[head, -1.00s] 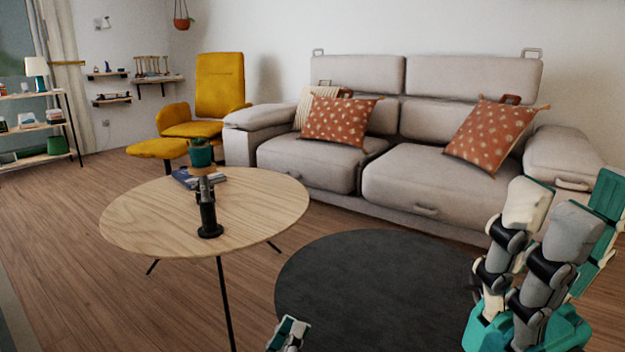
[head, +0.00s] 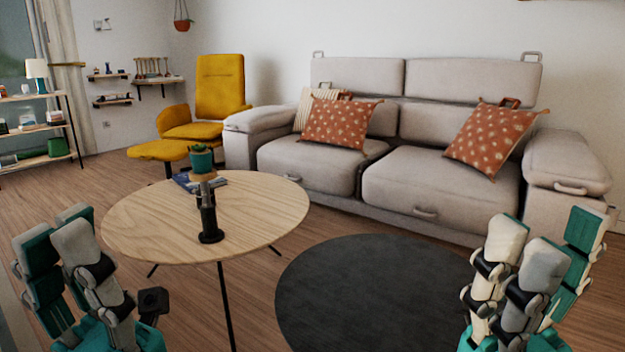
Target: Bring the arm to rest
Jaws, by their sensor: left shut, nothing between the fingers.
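My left gripper (head: 64,238) is at the lower left of the head view, fingers pointing up, shut with nothing held. It is in front of and to the left of the round wooden table, apart from it in the picture. My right gripper (head: 550,238) is at the lower right, fingers also pointing up, in front of the sofa's right end. Nothing shows in its fingers, but I cannot tell whether they are open or shut. The lower parts of both arms are cut off by the frame's bottom edge.
A grey sofa (head: 440,190) and a yellow armchair (head: 220,85) stand behind. A dark round rug (head: 370,290) lies clear.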

